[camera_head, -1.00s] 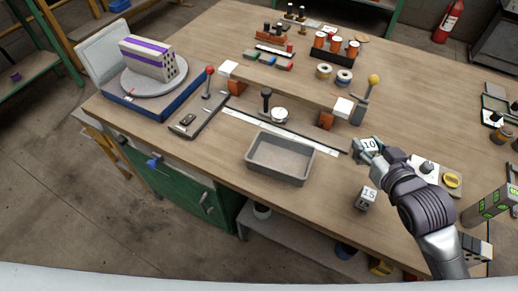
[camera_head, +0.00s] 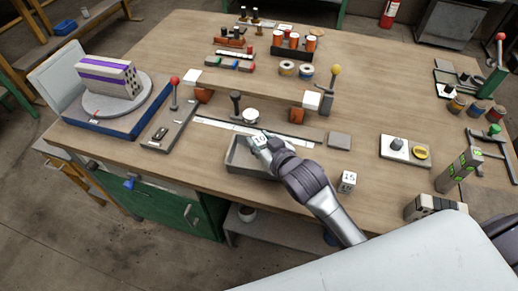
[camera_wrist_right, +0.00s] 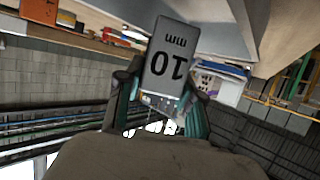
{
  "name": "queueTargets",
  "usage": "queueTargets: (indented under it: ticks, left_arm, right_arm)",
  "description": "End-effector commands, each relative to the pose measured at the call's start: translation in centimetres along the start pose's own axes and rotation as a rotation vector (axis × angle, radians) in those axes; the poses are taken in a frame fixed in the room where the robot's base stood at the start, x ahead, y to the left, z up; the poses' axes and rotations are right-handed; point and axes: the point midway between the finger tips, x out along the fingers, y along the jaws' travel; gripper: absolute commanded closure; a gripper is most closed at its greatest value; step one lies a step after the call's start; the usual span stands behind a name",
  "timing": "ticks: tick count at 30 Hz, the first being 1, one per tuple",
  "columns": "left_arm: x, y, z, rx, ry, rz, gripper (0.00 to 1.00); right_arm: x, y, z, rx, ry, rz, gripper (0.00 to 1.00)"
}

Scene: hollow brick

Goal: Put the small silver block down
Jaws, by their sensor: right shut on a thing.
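The small silver block (camera_head: 259,140), marked 10, is held in my right gripper (camera_head: 267,143). In the wrist view the block (camera_wrist_right: 167,58) stands between the two fingers (camera_wrist_right: 158,90), its "10 mm" face towards the camera. In the head view the gripper and block are over the back right part of the grey metal tray (camera_head: 238,160), and my arm hides the tray's right side. I cannot tell how high the block is above the tray. My left gripper is not in view.
A block marked 15 (camera_head: 347,181) stands on the table right of my arm. A flat grey plate (camera_head: 340,140) lies behind it. Behind the tray are a long steel rule (camera_head: 210,125) and a bridge-like wooden beam (camera_head: 255,94). Bare wood (camera_head: 385,190) shows right of the 15 block.

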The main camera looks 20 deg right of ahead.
Motion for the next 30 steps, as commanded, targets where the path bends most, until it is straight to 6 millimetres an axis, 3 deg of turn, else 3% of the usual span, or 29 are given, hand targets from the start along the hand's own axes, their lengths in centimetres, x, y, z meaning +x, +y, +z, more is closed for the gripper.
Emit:
queueTargets:
  ticks: [9, 22, 23, 27, 30]
  left_arm:
    - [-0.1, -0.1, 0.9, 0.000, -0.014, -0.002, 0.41]
    - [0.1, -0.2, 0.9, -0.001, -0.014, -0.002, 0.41]
    - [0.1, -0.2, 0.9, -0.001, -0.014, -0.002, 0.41]
    - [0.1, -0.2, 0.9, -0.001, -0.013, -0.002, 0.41]
    - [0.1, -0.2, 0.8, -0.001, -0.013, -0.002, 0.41]
  right_arm:
    - [1.6, -0.1, 3.4, -0.001, -0.001, 0.000, 1.00]
    - [1.8, -0.1, 4.1, 0.000, 0.001, 0.000, 1.00]
    - [1.8, -0.1, 4.1, -0.001, -0.001, 0.000, 0.58]
    - [1.8, -0.1, 4.1, 0.000, -0.001, 0.000, 0.38]
    - [1.8, -0.1, 4.1, 0.000, -0.001, 0.000, 0.38]
